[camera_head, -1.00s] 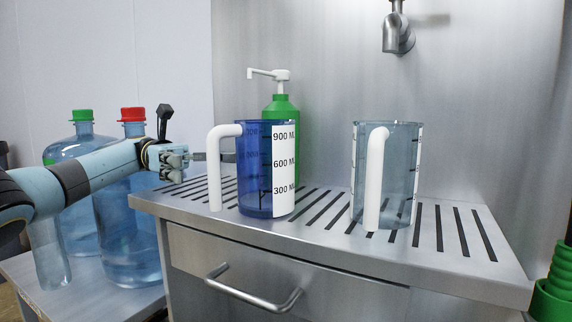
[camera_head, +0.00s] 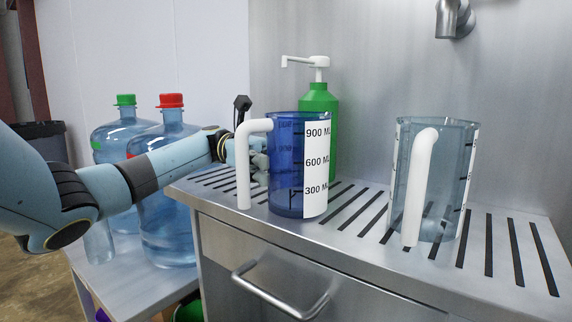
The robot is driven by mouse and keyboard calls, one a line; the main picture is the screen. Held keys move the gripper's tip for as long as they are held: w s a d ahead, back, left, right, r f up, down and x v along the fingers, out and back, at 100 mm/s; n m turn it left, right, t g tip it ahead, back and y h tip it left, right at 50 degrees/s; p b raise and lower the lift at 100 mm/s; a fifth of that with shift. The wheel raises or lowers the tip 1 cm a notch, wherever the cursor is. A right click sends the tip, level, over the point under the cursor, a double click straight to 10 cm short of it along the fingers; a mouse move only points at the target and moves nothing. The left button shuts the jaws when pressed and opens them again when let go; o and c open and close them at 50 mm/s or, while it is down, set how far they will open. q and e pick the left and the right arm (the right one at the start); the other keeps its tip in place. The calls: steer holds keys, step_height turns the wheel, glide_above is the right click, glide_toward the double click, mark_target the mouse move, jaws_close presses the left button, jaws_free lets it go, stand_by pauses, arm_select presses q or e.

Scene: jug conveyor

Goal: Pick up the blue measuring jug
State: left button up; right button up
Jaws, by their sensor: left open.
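The blue measuring jug (camera_head: 287,165) stands upright on the slotted metal counter (camera_head: 345,232). Its white handle (camera_head: 244,165) is on its left side, and a white scale label faces me on the right. My left gripper (camera_head: 262,160) is just behind the handle and beside the jug's left wall. The handle and jug hide much of it, so contact cannot be told. My right gripper is not in view.
A clear grey measuring jug (camera_head: 447,185) stands to the right. A green pump bottle (camera_head: 320,110) is behind the blue jug. Large water bottles with red (camera_head: 171,101) and green (camera_head: 125,100) caps stand at the left. A tap (camera_head: 453,20) hangs above.

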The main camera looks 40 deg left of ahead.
arm_select(q)
steer(key=c, duration=1.1)
steer(key=shift+r, duration=0.5)
steer(key=r, duration=0.3)
steer(key=shift+s+r, duration=0.2)
steer(key=shift+s, duration=0.05)
step_height(320, 180, up, 6)
steer(key=r+p, duration=0.1)
steer(key=p, duration=0.6)
glide_above(285, 135)
steer(key=s+a, duration=0.1)
steer(key=s, duration=0.5)
steer(key=shift+s+d+f+p, duration=0.1)
steer(key=shift+s+f+p, duration=0.1)
steer(key=shift+s+p, duration=0.1)
